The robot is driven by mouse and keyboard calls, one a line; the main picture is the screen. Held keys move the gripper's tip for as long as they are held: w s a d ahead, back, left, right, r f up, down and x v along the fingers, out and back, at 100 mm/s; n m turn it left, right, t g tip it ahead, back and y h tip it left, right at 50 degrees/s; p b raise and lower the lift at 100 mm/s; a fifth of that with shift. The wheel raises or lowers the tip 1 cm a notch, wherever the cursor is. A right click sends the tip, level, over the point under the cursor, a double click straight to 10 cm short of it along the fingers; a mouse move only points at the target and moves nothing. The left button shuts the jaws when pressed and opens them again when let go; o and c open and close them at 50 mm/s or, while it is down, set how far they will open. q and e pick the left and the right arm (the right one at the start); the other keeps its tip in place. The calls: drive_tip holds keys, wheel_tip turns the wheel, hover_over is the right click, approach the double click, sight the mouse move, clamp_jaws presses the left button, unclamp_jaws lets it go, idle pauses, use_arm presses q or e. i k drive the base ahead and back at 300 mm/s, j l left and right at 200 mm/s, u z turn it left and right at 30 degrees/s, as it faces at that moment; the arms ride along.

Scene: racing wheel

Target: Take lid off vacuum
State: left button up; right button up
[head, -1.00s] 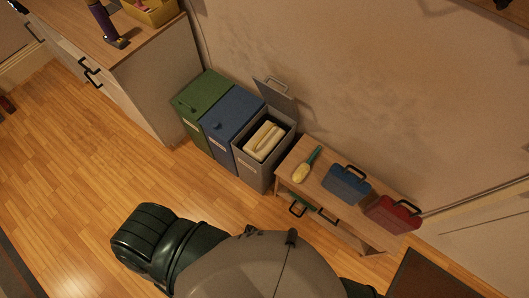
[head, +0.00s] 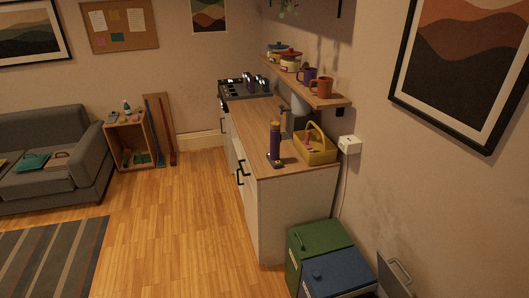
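A slim upright purple device with a yellowish top and a dark base, which looks like the handheld vacuum (head: 275,141), stands on the near end of the wooden counter (head: 252,126). It is too small to make out a separate lid or its seam. Neither of my grippers is in the head view.
A yellow caddy (head: 316,152) stands just right of the vacuum. A shelf (head: 318,95) with mugs and pots hangs above the counter. A green bin (head: 318,238) and a blue bin (head: 337,274) stand at its near end. The wooden floor (head: 170,215) left of the counter is clear.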

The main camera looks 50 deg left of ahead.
sight(276, 121)
drive_tip(key=u, duration=1.7)
drive_tip(key=i+z, duration=0.1)
drive_tip(key=z, duration=0.5)
drive_tip(key=i+j+z, duration=0.35)
drive_tip(key=j+z, duration=0.15)
drive_tip(key=j, duration=0.15)
drive_tip(key=i+j+z, duration=0.2)
drive_tip(key=j, duration=0.2)
drive_tip(key=j+z, duration=0.25)
drive_tip(key=j, duration=0.1)
